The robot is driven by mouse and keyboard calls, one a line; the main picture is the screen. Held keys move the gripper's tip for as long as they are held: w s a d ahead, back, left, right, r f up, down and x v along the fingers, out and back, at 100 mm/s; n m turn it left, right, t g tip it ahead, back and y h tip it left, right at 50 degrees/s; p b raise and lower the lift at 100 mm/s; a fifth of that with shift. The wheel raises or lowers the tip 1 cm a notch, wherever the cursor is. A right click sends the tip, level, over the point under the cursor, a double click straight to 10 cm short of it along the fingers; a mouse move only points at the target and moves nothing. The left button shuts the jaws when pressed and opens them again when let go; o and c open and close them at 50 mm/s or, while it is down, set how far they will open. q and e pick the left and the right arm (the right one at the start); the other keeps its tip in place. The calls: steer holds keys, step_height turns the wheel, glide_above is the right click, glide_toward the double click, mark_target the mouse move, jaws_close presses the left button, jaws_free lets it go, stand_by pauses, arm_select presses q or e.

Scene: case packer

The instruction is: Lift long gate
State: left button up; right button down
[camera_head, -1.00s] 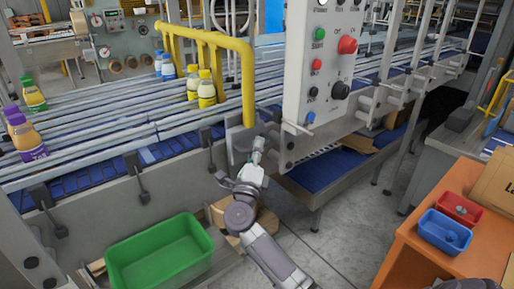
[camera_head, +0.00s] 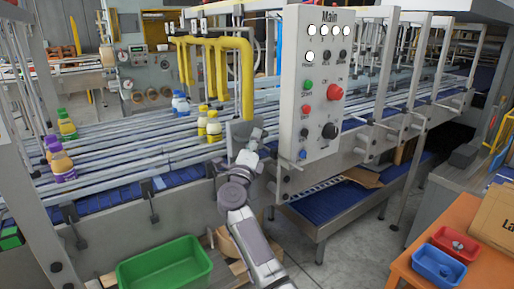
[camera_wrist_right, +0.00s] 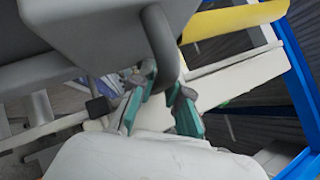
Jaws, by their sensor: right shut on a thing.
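The long gate (camera_head: 247,85) is a yellow tubular frame with several bent uprights, standing over the conveyor rails left of the control panel. A grey plate (camera_head: 240,132) sits at the foot of its nearest upright. My right gripper (camera_head: 252,150) is at this plate, its arm reaching up from below. In the right wrist view, the teal-padded fingers (camera_wrist_right: 160,108) are shut around a dark grey bent handle (camera_wrist_right: 161,45). Part of the yellow tube (camera_wrist_right: 235,18) shows above right there. The fingertips are small and partly hidden in the head view. My left gripper is not in view.
The grey control panel (camera_head: 312,75) stands close right of my right gripper. A green bin (camera_head: 165,272) is low at front left. An orange table (camera_head: 425,262) with small bins is at right.

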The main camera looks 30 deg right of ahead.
steer(key=shift+r, duration=0.55)
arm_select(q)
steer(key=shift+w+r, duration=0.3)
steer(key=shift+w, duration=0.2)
arm_select(e)
steer(key=c, duration=1.1)
jaws_free()
steer(key=shift+f, duration=0.1)
steer(key=shift+c, duration=0.2)
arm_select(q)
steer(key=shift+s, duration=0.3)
arm_select(e)
steer(key=shift+a, duration=0.1)
